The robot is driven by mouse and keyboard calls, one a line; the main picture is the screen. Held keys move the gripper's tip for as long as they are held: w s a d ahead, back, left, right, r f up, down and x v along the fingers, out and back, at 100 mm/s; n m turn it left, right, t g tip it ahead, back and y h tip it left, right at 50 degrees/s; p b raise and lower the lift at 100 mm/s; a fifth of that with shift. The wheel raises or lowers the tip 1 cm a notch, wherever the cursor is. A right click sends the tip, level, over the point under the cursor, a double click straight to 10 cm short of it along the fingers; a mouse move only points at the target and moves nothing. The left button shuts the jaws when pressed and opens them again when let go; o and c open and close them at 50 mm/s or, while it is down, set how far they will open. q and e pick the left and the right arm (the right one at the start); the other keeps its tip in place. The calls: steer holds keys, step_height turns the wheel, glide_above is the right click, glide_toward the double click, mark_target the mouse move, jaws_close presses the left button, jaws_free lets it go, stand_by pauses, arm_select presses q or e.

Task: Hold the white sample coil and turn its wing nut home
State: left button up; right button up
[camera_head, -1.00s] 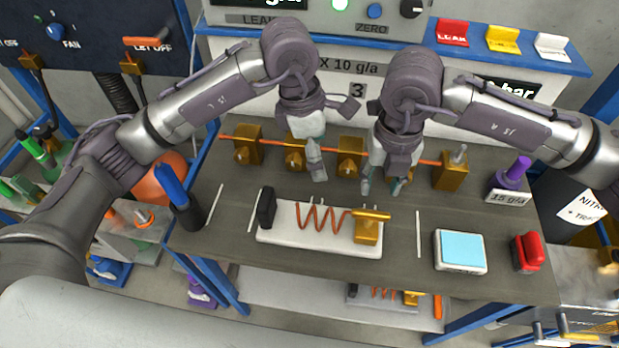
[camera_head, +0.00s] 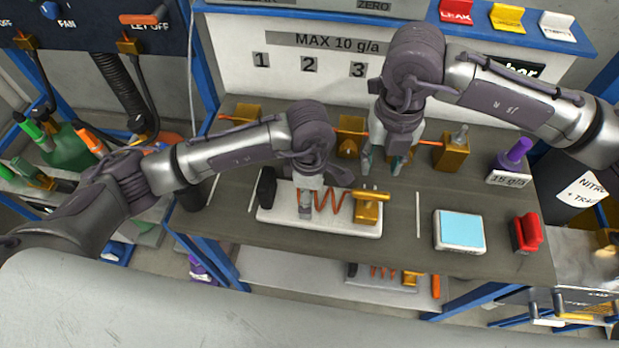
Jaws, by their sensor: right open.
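The white sample coil (camera_head: 335,226) lies flat on the grey bench, with an orange spiral (camera_head: 330,198) along its white base. A black block (camera_head: 267,187) stands at its left end and a brass fitting (camera_head: 368,212) at its right end. A brass crosspiece, apparently the wing nut (camera_head: 370,192), sits on top of that fitting. My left gripper (camera_head: 305,208) points down over the left-middle of the base and covers part of the spiral. Its fingers show edge-on; I cannot tell whether they touch or grip. My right gripper (camera_head: 384,162) is open and empty, behind the brass fitting and apart from it.
Brass fittings (camera_head: 351,136) on an orange pipe line the back of the bench. A blue-topped pad (camera_head: 459,231), a red switch (camera_head: 526,233) and a purple-handled part (camera_head: 513,154) stand at the right. Another coil (camera_head: 384,272) lies on the lower shelf.

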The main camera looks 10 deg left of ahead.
arm_select(q)
steer(key=shift+f, duration=0.95)
